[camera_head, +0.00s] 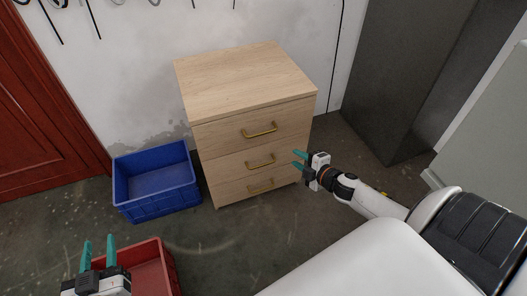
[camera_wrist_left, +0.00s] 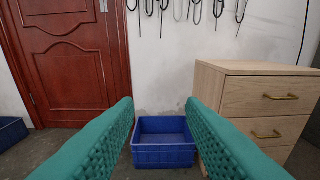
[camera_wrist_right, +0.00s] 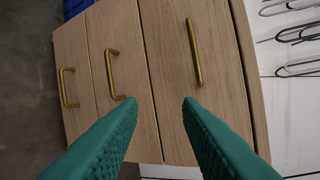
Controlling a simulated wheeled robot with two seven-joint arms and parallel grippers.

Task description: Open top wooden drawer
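A light wooden cabinet (camera_head: 245,85) with three drawers stands against the wall. Its top drawer (camera_head: 223,136) is closed and has a brass handle (camera_head: 260,130). The handle also shows in the right wrist view (camera_wrist_right: 194,52), where it lies ahead of the fingertips. My right gripper (camera_head: 297,159) is open and empty, in front of the cabinet's right side and apart from the handle. My left gripper (camera_head: 98,246) is open and empty at the lower left, far from the cabinet. The left wrist view also shows the cabinet (camera_wrist_left: 262,68) at the right.
A blue crate (camera_head: 157,211) sits on the floor left of the cabinet. A red crate (camera_head: 168,262) is beside my left gripper. A dark grey cabinet (camera_head: 395,75) stands at the right. A red door (camera_head: 45,110) is at the left. Floor in front of the drawers is clear.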

